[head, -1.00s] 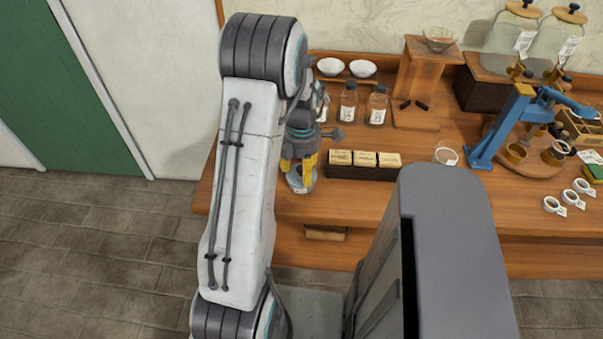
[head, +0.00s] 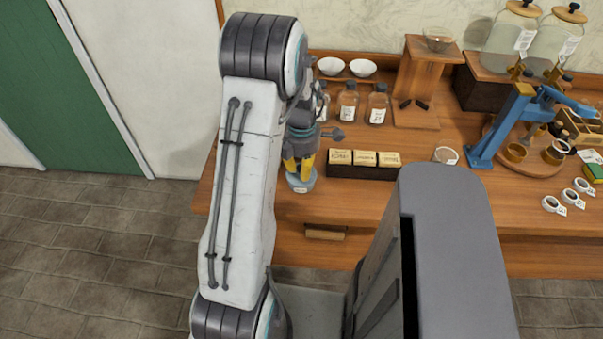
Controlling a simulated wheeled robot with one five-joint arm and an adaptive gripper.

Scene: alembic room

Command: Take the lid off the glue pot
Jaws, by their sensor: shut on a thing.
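The glue pot (head: 301,184) is a small blue-grey round pot with a pale label, near the front left edge of the wooden bench. My gripper (head: 299,172) points down over it with its yellow fingers drawn together. It is shut on the top of the pot, at the lid. The fingers cover the part they hold, and the lid's edge is too small to make out. I cannot see any gap between lid and pot. My arm hides the bench to the left of the pot.
A dark rack of labelled cream boxes (head: 364,166) stands just right of the pot. Brown bottles (head: 348,101) and white bowls (head: 331,66) are behind. A glass beaker (head: 445,156) and a blue press (head: 503,125) stand farther right. The bench front right of the pot is clear.

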